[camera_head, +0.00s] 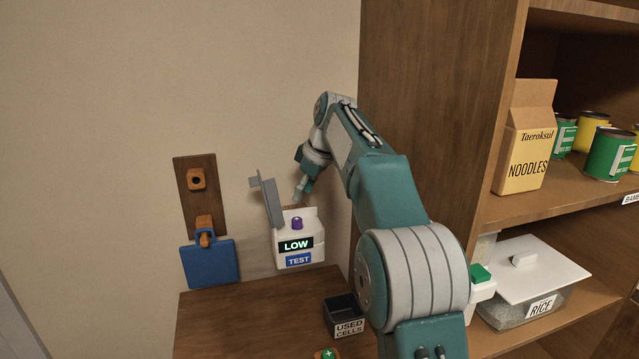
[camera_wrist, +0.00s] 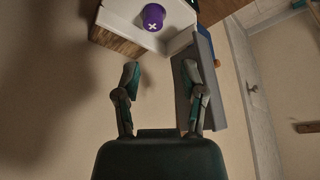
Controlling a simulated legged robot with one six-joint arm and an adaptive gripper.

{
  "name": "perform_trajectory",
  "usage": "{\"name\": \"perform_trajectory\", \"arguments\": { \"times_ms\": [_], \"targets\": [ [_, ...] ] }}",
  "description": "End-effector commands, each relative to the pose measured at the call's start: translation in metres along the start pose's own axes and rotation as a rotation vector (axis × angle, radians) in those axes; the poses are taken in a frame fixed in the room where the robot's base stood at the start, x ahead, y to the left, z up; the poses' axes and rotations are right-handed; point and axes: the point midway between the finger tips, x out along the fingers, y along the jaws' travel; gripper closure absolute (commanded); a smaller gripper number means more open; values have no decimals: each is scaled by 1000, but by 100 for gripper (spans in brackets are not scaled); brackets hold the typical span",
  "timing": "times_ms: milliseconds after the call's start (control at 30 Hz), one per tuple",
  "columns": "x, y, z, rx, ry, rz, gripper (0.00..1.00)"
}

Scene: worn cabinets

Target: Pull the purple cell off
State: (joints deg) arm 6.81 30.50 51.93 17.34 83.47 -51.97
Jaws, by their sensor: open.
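The purple cell (camera_head: 297,223) sits upright in the open top of a white wall box (camera_head: 311,231) marked LOW and TEST. The box's grey lid (camera_head: 272,203) stands open at its left. In the wrist view the purple cell (camera_wrist: 153,17) shows a pale cross on its end, at the top of the picture. My gripper (camera_head: 303,188) is above and behind the cell in the head view, apart from it. In the wrist view my gripper (camera_wrist: 161,70) is open, with nothing between its fingers. The grey lid (camera_wrist: 206,62) is close by the right finger there, and contact cannot be told.
A dark bin (camera_head: 348,327) marked USED CELLS stands on the wooden surface (camera_head: 240,320) below. A green-topped piece (camera_head: 328,354) lies at its front. A blue item (camera_head: 209,264) hangs from a peg board (camera_head: 196,208) at left. Shelves with noodles (camera_head: 525,140) and cans stand right.

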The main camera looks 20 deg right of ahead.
Motion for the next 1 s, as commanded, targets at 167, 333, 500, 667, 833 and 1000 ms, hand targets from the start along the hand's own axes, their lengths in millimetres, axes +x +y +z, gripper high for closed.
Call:
{"name": "perform_trajectory", "arguments": {
  "times_ms": [167, 333, 500, 667, 833, 1000],
  "targets": [
    [29, 8, 8, 6, 2, -7, 47],
    [57, 10, 11, 8, 5, -9, 47],
    [81, 6, 7, 6, 2, -5, 47],
    [93, 4, 4, 5, 0, -3, 47],
    [94, 7, 6, 6, 2, -5, 47],
    [92, 8, 8, 7, 4, -5, 78]
  ]
}}
